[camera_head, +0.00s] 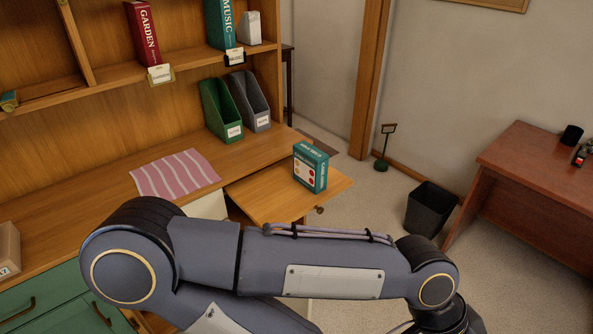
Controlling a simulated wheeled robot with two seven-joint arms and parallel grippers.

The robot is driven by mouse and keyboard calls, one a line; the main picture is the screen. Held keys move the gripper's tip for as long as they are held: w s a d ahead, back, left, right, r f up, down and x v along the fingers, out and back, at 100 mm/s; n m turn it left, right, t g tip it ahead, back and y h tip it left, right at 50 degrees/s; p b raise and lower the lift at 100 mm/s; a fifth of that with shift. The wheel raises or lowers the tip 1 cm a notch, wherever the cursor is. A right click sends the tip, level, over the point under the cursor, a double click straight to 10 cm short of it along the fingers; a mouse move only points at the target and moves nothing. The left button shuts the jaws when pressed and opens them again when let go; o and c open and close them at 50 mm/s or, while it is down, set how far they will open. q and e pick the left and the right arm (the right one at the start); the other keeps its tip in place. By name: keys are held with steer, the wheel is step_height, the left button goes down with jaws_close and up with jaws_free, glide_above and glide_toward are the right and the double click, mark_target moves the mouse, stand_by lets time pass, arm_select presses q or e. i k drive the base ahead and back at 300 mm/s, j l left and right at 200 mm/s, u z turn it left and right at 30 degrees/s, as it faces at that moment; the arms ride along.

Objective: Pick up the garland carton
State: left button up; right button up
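A teal carton (309,171) with a white panel and red dots stands upright on a wooden pull-out board (262,196) of the desk. Its lettering is too small to read, so I cannot confirm that it is the garland carton. Nothing touches it except the board. One of my arms crosses the lower picture in front of the desk, with its wrist at the bottom right. Neither gripper shows in the head view.
A striped pink cloth (176,174) lies on the desktop. Green (221,111) and grey (250,101) file holders stand behind the carton. A black bin (430,208) and a reddish desk (540,170) are at right. The board's right side faces open floor.

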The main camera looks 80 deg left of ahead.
mark_target(310, 164)
steer(key=i+u, duration=0.15)
steer(key=u, duration=0.25)
steer(key=i+u, duration=0.15)
steer(key=u, duration=0.25)
steer(key=i+u, duration=0.2)
steer(key=u, duration=0.2)
steer(key=i+l+u, duration=0.1)
steer(key=u, duration=0.3)
